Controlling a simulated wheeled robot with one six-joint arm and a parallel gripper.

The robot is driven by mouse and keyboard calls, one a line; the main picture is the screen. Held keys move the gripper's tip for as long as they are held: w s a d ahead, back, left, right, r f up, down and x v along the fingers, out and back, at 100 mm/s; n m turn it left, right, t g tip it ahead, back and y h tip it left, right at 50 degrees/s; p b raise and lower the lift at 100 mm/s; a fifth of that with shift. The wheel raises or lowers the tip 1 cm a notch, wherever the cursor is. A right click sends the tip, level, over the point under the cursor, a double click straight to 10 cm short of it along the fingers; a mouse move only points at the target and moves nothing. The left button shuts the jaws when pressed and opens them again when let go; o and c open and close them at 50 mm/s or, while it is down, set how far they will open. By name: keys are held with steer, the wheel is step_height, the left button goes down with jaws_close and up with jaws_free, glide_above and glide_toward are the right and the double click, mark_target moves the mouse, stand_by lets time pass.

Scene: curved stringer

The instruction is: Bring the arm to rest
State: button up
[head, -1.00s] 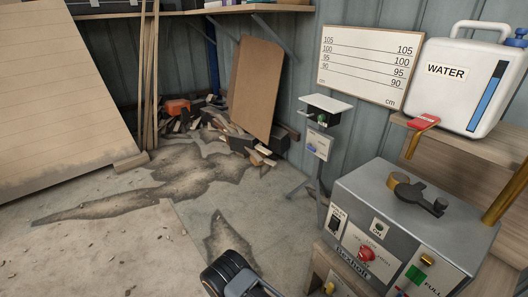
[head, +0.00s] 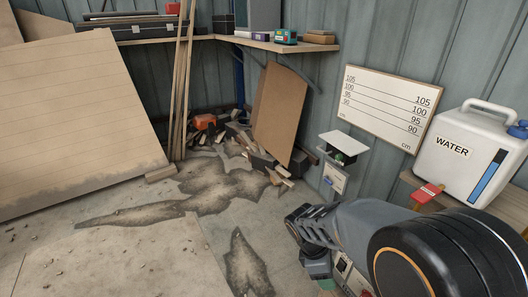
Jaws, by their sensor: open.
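My own arm (head: 345,222) shows at the lower right of the head view. A large round black joint with a thin orange ring is closest to the camera, and a grey link runs left from it to a dark ridged joint. A small dark part hangs below that joint. I cannot make out any gripper fingers in this view. The arm covers most of the grey control box, of which only a small part (head: 345,272) shows under the link.
The white water container (head: 465,150) stands on the right, with a red object (head: 427,192) beside it. A measuring board (head: 388,108) is on the wall. A small stand (head: 343,147) is behind the arm. Wood scraps (head: 240,140) lie at the back. The stained floor at left is mostly clear.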

step_height(320, 180, up, 19)
steer(key=s+m+t+y+p, duration=0.2)
steer(key=m+t+y+p, duration=0.2)
steer(key=m, duration=1)
steer(key=t+p, duration=0.1)
steer(key=p, duration=0.2)
steer(key=shift+s+f+y, duration=0.15)
steer(key=shift+y, duration=0.15)
steer(key=shift+s+r+m+t, duration=0.1)
steer(key=shift+r+m+t, duration=0.45)
steer(key=shift+m, duration=0.35)
steer(key=shift+c, duration=0.2)
